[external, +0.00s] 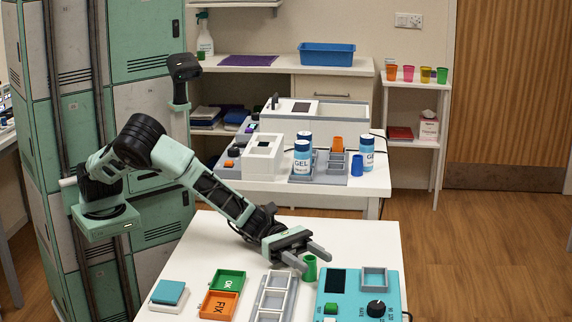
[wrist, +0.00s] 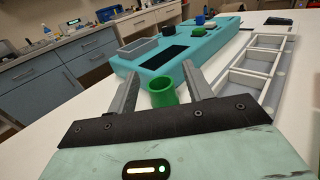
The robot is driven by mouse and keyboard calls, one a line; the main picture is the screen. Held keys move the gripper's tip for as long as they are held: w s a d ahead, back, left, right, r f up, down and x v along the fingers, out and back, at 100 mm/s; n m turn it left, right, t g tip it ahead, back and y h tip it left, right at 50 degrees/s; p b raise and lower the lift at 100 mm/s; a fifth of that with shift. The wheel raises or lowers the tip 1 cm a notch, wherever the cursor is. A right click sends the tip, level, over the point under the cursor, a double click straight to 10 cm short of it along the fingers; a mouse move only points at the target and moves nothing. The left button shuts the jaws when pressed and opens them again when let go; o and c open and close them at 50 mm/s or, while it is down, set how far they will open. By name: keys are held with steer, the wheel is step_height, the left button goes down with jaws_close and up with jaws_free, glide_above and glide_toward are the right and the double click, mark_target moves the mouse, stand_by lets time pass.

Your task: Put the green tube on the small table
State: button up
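The green tube (external: 310,270) stands upright on the white front table (external: 205,240), left of the teal device. It also shows in the wrist view (wrist: 163,94), its open top facing up. My gripper (external: 315,262) is open, with its fingers on either side of the tube. In the wrist view my gripper (wrist: 159,72) shows gaps between the tube and both fingers, so it does not appear gripped. A narrow white side table (external: 405,143) with coloured cups stands at the back right; I cannot tell whether it is the small table meant.
The teal device (external: 348,292) and a grey compartment rack (external: 274,296) are close to the tube. Green and orange boxes (external: 221,304) lie left. A middle table (external: 330,185) behind holds gel bottles, a blue cup and equipment. Floor at right is clear.

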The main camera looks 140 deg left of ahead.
mark_target(307, 278)
steer(key=c, duration=1)
steer(key=shift+r, duration=0.25)
step_height(307, 278, up, 9)
steer(key=p, duration=0.2)
steer(key=s+d+f+p, duration=0.1)
steer(key=s+d+p, duration=0.1)
steer(key=d+p, duration=0.5)
steer(key=s+d+f+p, duration=0.15)
steer(key=d+p, duration=0.25)
steer(key=d, duration=0.5)
steer(key=s+d+r+p, duration=0.2)
steer(key=s+d+p, duration=0.5)
steer(key=s+p, duration=0.1)
steer(key=shift+s+d+r, duration=0.15)
steer(key=shift+s+d, duration=0.25)
steer(key=shift+s, duration=0.3)
